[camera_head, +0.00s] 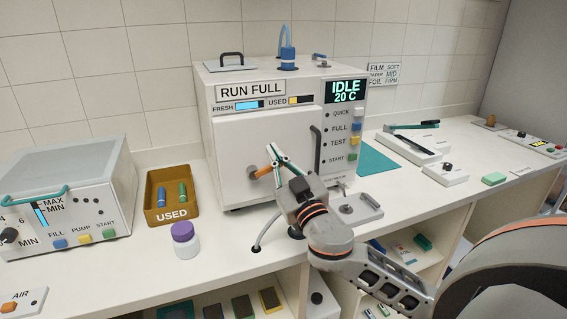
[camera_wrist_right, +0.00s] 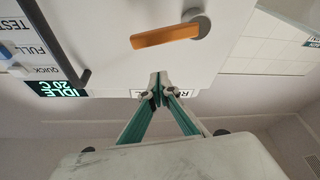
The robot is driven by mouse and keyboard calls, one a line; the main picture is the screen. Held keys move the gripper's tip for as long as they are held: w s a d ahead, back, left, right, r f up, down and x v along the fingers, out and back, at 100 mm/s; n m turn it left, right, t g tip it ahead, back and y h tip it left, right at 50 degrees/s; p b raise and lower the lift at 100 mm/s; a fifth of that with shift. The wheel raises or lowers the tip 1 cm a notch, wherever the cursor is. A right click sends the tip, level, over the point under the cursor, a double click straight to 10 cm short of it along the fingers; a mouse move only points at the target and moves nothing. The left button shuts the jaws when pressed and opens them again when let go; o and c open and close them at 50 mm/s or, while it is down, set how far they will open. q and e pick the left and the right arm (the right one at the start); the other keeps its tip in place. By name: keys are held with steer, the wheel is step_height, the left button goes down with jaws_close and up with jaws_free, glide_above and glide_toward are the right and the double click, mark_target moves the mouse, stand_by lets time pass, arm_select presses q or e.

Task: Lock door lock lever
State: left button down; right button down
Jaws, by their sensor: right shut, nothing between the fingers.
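The door lock lever (camera_head: 262,172) is a short orange handle on a round grey hub, on the left part of the white autoclave door (camera_head: 237,147). In the right wrist view, which is turned upside down, the orange lever (camera_wrist_right: 165,35) lies nearly level, with its hub at one end. My right gripper (camera_head: 271,149) is shut and empty in front of the door, its teal fingers close to the lever's upper side. Its fingertips also show in the right wrist view (camera_wrist_right: 160,78), apart from the lever in that picture. My left gripper is not in view.
A dark vertical door handle (camera_head: 316,148) stands right of the lever, beside the button panel. A brown "USED" tray (camera_head: 158,214) and a purple-capped jar (camera_head: 185,239) stand to the left. A small grey tray (camera_head: 369,207) sits close to my right wrist.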

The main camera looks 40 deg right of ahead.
mark_target(266, 168)
steer(key=f, duration=0.2)
steer(key=d+f, duration=0.1)
steer(key=shift+w+f+b, duration=0.25)
steer(key=shift+f+b, duration=0.1)
steer(key=shift+b, duration=0.05)
steer(key=m+b, duration=0.1)
steer(key=f+m+h+b, duration=0.1)
steer(key=m+b, duration=0.1)
steer(key=m+h+b, duration=0.1)
steer(key=shift+s+d+f+m, duration=0.1)
steer(key=shift+d+f+m, duration=0.25)
steer(key=shift+d+m, duration=0.05)
stand_by(0.4)
